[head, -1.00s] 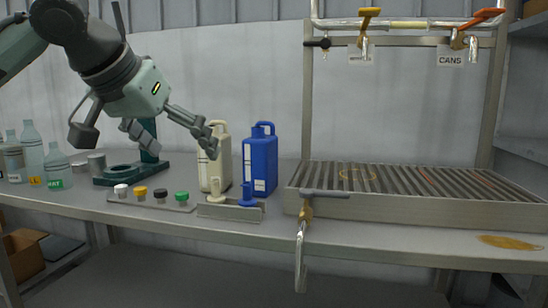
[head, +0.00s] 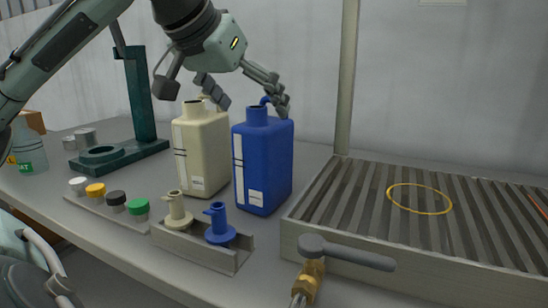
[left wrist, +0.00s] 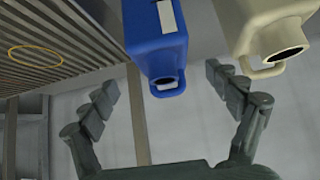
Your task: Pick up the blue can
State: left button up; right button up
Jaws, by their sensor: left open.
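The blue can (head: 262,165) stands upright on the bench, with an open neck, a handle at its back and a white label. It also shows in the left wrist view (left wrist: 155,35), its neck and handle lying between my spread fingers. My left gripper (head: 250,98) is open above and behind the cans, one finger near the blue can's handle, the other behind the cream can. I cannot tell whether a finger touches. The cream can (head: 203,150) stands close at its left; it also shows in the left wrist view (left wrist: 265,30). My right gripper is not in view.
A slatted metal tray (head: 330,205) with a yellow ring (head: 420,199) is right of the blue can. A holder (head: 190,242) with cream and blue spouts, and a strip of coloured caps, stand in front. A green stand (head: 145,100) is at left. A brass valve (head: 310,275) is in front.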

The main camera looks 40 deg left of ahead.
aim_at(264, 127)
pick_arm(q)
jog(key=shift+x, duration=0.95)
jog(key=x, duration=0.5)
jog(key=shift+s+a+f, duration=0.1)
jog(key=shift+s, duration=0.1)
jog(key=shift+c, duration=0.6)
jog(key=c, duration=1.6)
